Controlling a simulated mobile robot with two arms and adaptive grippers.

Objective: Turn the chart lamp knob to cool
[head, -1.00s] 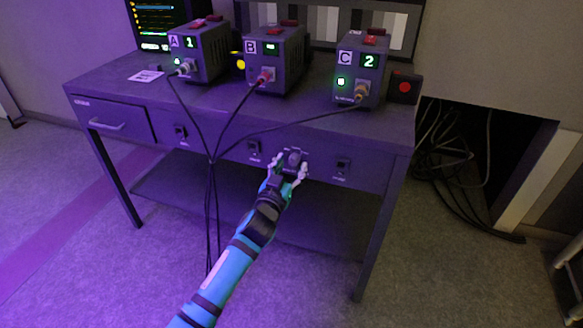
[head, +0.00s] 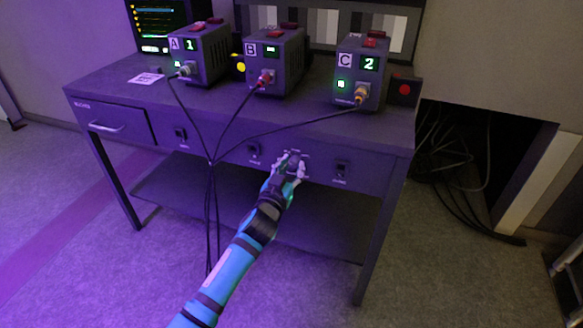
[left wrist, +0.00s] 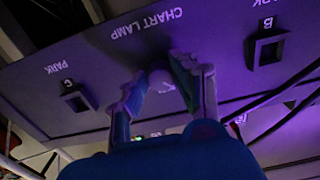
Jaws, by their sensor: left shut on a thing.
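The chart lamp knob (left wrist: 160,80) is a small pale round shape on the desk's front panel. The label CHART LAMP (left wrist: 147,23) reads upside down in the left wrist view. My left gripper (left wrist: 163,84) is shut on the knob, one finger on each side; in the head view the gripper (head: 290,165) reaches the panel from below and covers most of the knob. The knob's pointer and the setting marks by it are too hidden or dark to read. My right gripper is not in view.
Black cables (head: 212,200) hang before the desk, left of my arm. Boxes A (head: 200,55), B (head: 270,62) and C (head: 361,75) stand on the desktop (head: 130,92).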

